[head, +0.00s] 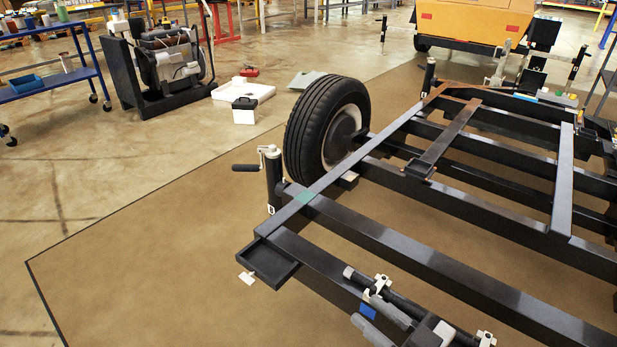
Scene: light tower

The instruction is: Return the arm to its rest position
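My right gripper (380,318) is at the bottom of the head view, right of centre. Its two grey fingers point up and left, with a gap between them that looks empty. It is over the near end of the black trailer frame (395,239), close to a black tube with white clips (365,282) and a blue patch (368,311). I cannot tell whether it touches them. Most of my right arm is outside the picture. My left gripper and arm are not in view.
A black corner tray (268,263) and an upright jack with a crank (272,180) stick out from the frame's left side. A tyre (325,125) stands behind them. A blue cart (50,80) and an engine (165,65) stand farther back. The brown mat (150,270) at left is clear.

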